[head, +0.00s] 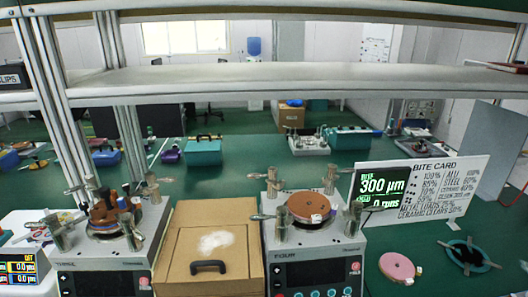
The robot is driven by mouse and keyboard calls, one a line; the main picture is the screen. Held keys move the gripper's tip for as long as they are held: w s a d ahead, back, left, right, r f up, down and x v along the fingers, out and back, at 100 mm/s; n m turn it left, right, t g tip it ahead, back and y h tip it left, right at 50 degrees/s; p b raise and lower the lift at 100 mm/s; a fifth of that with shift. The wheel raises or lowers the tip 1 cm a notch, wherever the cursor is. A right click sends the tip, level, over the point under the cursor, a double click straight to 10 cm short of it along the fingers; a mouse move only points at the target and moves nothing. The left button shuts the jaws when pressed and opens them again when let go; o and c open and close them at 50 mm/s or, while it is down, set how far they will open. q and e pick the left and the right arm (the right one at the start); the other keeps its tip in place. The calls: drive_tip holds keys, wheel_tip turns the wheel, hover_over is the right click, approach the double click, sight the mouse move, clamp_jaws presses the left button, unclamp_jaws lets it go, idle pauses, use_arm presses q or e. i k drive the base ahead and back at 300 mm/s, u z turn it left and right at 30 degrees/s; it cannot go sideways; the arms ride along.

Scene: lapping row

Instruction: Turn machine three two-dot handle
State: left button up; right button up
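Machine three (115,261) stands at the lower left, a light grey box with a dark front panel. Metal posts with handles stand at its corners: front left (62,238), back left (91,184), back right (151,186) and front right (131,236). The dot marks on the handles are too small to tell, so I cannot tell which one is the two-dot handle. Brown pieces (103,211) stand on the round plate in the middle of the machine. Neither of my grippers is in view.
Machine four (352,248), with a brown disc (309,207) on top, stands right of a cardboard-coloured box (180,244) with a black handle. A pink disc (396,266), a dark ring (468,254) and a bite card (425,187) are at the right. A shelf (290,78) crosses above.

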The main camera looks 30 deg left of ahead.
sight(128, 226)
drive_tip(key=u, duration=2.45)
drive_tip(key=k, duration=1)
drive_tip(key=z, duration=1.3)
drive_tip(key=i, duration=0.7)
drive_tip(key=u, duration=0.05)
